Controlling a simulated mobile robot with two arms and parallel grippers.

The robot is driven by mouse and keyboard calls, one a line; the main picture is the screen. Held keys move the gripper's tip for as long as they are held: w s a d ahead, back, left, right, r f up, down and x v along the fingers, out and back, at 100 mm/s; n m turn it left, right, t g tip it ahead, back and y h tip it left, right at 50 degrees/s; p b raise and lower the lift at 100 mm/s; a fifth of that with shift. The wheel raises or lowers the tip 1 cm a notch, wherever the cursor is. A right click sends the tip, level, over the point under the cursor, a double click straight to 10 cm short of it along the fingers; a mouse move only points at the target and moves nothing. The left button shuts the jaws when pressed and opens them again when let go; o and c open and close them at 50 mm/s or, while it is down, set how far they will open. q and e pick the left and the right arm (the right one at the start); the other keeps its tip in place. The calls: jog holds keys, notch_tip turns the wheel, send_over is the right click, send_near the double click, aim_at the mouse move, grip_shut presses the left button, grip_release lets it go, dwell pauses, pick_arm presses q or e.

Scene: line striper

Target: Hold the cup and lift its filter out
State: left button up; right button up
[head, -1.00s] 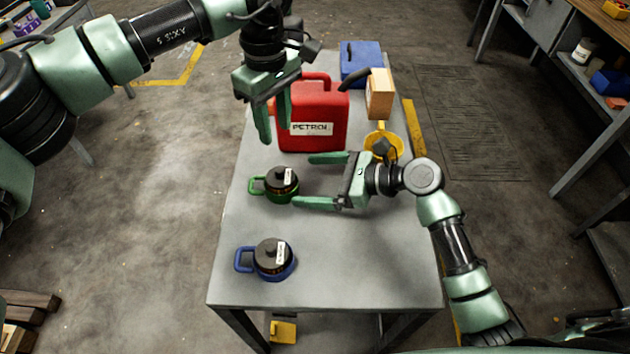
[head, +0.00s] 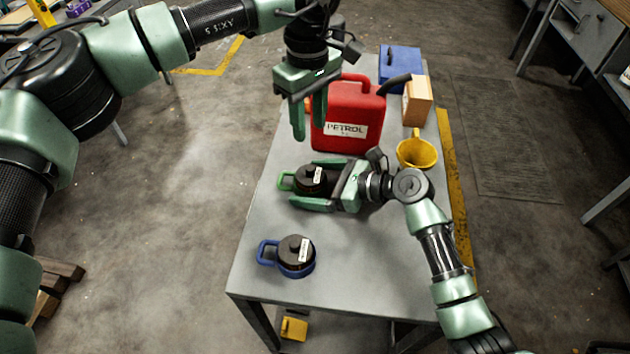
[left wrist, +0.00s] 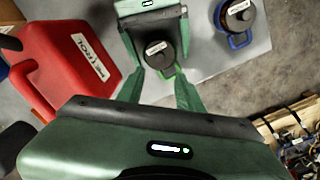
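The green cup (head: 308,179) stands on the table with its green handle to the left. A dark top with a knob and a white label covers it; I cannot tell the filter from this top. My right gripper (head: 312,184) is open around the cup, one finger on each side. The cup also shows in the left wrist view (left wrist: 158,53), between the right gripper's fingers, with the handle toward my left gripper. My left gripper (head: 309,127) is open and empty, fingers pointing down, above and behind the cup. Its spread fingers show in the left wrist view (left wrist: 160,74).
A blue cup (head: 296,256) with a similar dark top stands nearer the front. A red petrol can (head: 350,112), a yellow funnel (head: 417,153), a wooden block (head: 417,100) and a blue box (head: 400,66) stand behind. The table's (head: 370,275) front right is clear.

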aim_at(310, 168)
pick_arm(q)
jog(key=shift+o, duration=0.3)
pick_arm(e)
jog(key=c, duration=1.4)
pick_arm(q)
jog(key=m, duration=0.2)
jog(key=f+m, duration=0.1)
jog(key=m, duration=0.2)
jog(key=shift+f+m, duration=0.1)
jog(key=shift+m, duration=0.2)
jog(key=shift+f+m, duration=0.85)
jog(key=shift+f, duration=0.95)
jog(key=shift+f+m, duration=0.8)
jog(key=shift+f, duration=1.05)
jog(key=shift+f+m, duration=0.85)
jog(key=shift+f, duration=0.95)
grip_shut()
